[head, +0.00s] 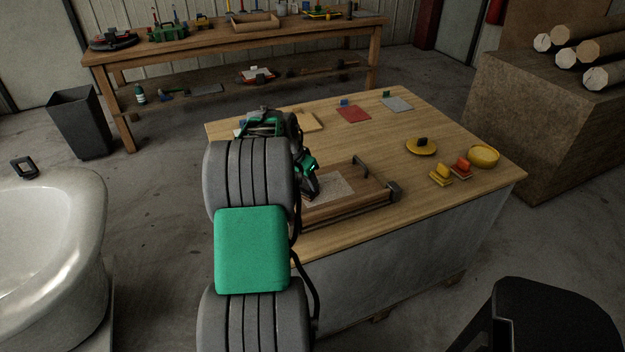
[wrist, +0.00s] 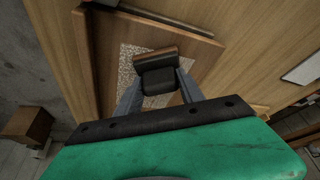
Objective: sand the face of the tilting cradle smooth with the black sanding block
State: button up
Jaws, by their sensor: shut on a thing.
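The tilting cradle (head: 377,192) is a brown wooden frame with a board on the near part of the work table. A pale speckled patch (head: 338,187) lies on its face; it also shows in the wrist view (wrist: 127,62). My gripper (wrist: 159,82) is shut on the black sanding block (wrist: 158,80), whose far edge looks brown. The block is over the speckled patch; I cannot tell whether it touches. In the head view my gripper (head: 313,190) is at the cradle's left part, and my arm hides the cradle's left end.
On the table (head: 310,248) are a red sheet (head: 353,114), a grey sheet (head: 397,104), a yellow disc (head: 421,148) with a black knob, a yellow block (head: 441,177), a red block (head: 461,170) and a yellow bowl (head: 484,156). A white tub-like form (head: 60,240) stands left.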

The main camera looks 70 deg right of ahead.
jog(key=shift+w+a, duration=0.85)
jog(key=shift+w+d+p, duration=0.5)
jog(key=shift+w+d, duration=0.9)
jog(key=shift+d, duration=0.1)
jog(key=shift+s, duration=0.1)
jog(key=shift+s+d+f+p, duration=0.1)
jog(key=shift+s+d+p, duration=0.7)
jog(key=shift+s+d, duration=4.9)
notch_tip(320, 180, up, 7)
jog(key=p, duration=0.4)
